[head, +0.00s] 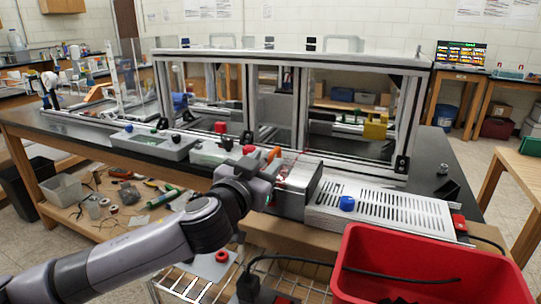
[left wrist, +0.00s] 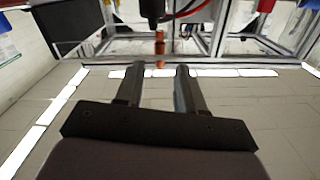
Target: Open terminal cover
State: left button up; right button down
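My left arm reaches in from the lower left in the head view, and its gripper (head: 276,166) is at the near side of the bench, beside a grey metal box (head: 292,203). In the left wrist view the two fingers of this gripper (left wrist: 158,72) are apart with nothing between them. A copper-coloured upright rod (left wrist: 160,46) stands beyond the fingertips, under a dark part (left wrist: 152,8). I cannot tell which part is the terminal cover. A white slotted panel (head: 415,216) with a blue knob (head: 347,203) lies right of the box. My right gripper does not show.
An aluminium extrusion frame (head: 299,105) with clear panels stands behind the box. A red bin (head: 440,262) with black cables is at the front right. Grey trays (head: 150,142) line the bench to the left. A wire rack (head: 190,285) is below.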

aim_at(270, 158)
pick_arm(q)
jog(key=shift+x, duration=1.75)
jog(key=shift+c, duration=0.3)
grip_shut()
